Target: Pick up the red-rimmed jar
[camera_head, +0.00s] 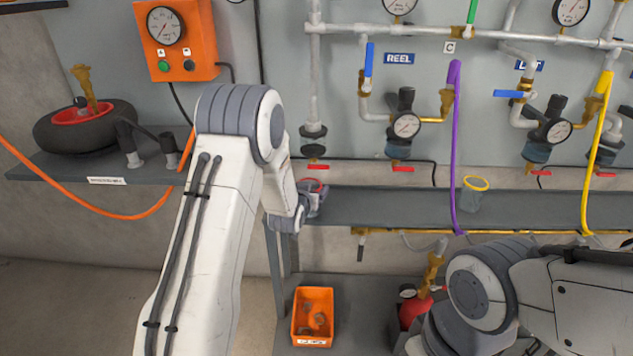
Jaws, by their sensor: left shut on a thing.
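The red-rimmed jar (313,182) is at the left end of the long grey shelf, with only its red rim and a little of its body showing. My left gripper (314,196) is shut on it. The wrist and fingers hide most of the jar, so I cannot tell whether its base touches the shelf. My right arm comes in at the lower right, and its gripper is not in view.
A yellow-rimmed clear jar (475,198) stands farther right on the grey shelf (385,206). A purple hose (454,150) and a yellow hose (594,150) hang across the shelf. An orange bin (313,315) sits below. Gauges and valves line the wall.

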